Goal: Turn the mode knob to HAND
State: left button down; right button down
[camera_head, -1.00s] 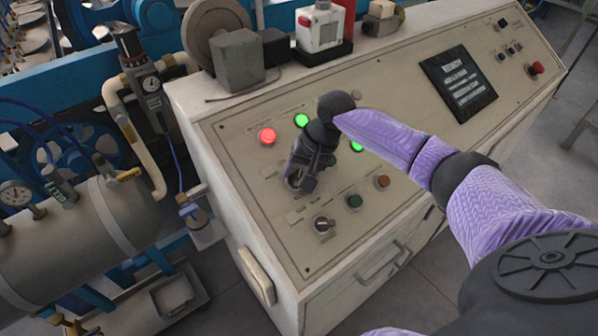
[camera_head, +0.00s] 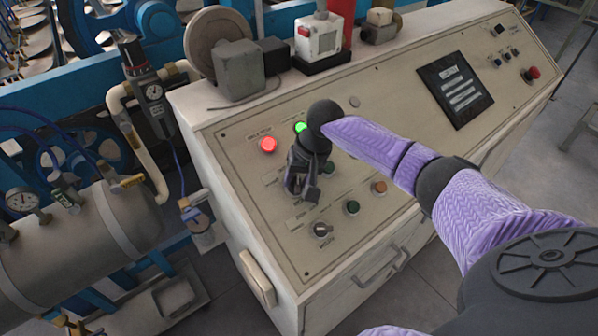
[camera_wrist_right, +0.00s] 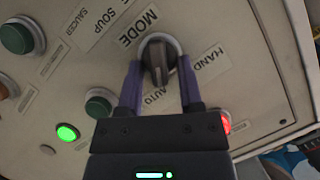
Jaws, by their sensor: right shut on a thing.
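The mode knob (camera_wrist_right: 158,60) is a dark bar-shaped knob in a pale ring, beside the MODE label. The HAND label (camera_wrist_right: 208,62) and the AUTO label (camera_wrist_right: 157,94) are near it. In the wrist view its bar stands nearly upright in the picture; I cannot tell which label it points at. My right gripper (camera_wrist_right: 160,80) is shut on the knob, with one purple finger on each side. In the head view the right gripper (camera_head: 297,186) is low over the sloped panel and mostly hides the knob. My left gripper is not in view.
The panel carries a lit red lamp (camera_head: 268,145), a lit green lamp (camera_head: 300,128), a green button (camera_head: 352,208), an orange button (camera_head: 379,187) and a black selector (camera_head: 321,230). A dark screen (camera_head: 455,90) is farther right. A grey tank (camera_head: 75,240) stands left of the cabinet.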

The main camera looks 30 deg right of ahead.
jog(key=n+p, duration=0.1)
jog(key=n+h+p, duration=0.1)
jog(key=n+p, duration=0.1)
jog(key=n, duration=0.1)
jog(key=shift+a+r+h+p, duration=0.25)
jog(key=shift+h+p, duration=0.05)
jog(key=shift+h, duration=0.1)
jog(key=n+p, duration=0.1)
jog(key=n+h, duration=0.1)
jog(key=shift+a+n+p, duration=0.2)
jog(key=shift+n+p, duration=0.1)
jog(key=shift+p, duration=0.1)
jog(key=shift+a+n+h+p, duration=0.1)
jog(key=shift+n+h+p, duration=0.2)
jog(key=shift+n+p, duration=0.4)
jog(key=n+h+p, duration=0.1)
jog(key=n, duration=0.1)
jog(key=shift+a+f+n, duration=0.1)
jog(key=shift+a+n, duration=0.05)
jog(key=shift+n, duration=0.15)
jog(key=shift+s+a+n+h+p, duration=0.1)
jog(key=shift+n+h+p, duration=0.2)
jog(key=shift+n+p, duration=0.45)
jog(key=shift+s+f+n+t, duration=0.15)
jog(key=shift+n+t, duration=0.25)
jog(key=shift+n, duration=0.55)
jog(key=shift+h, duration=0.3)
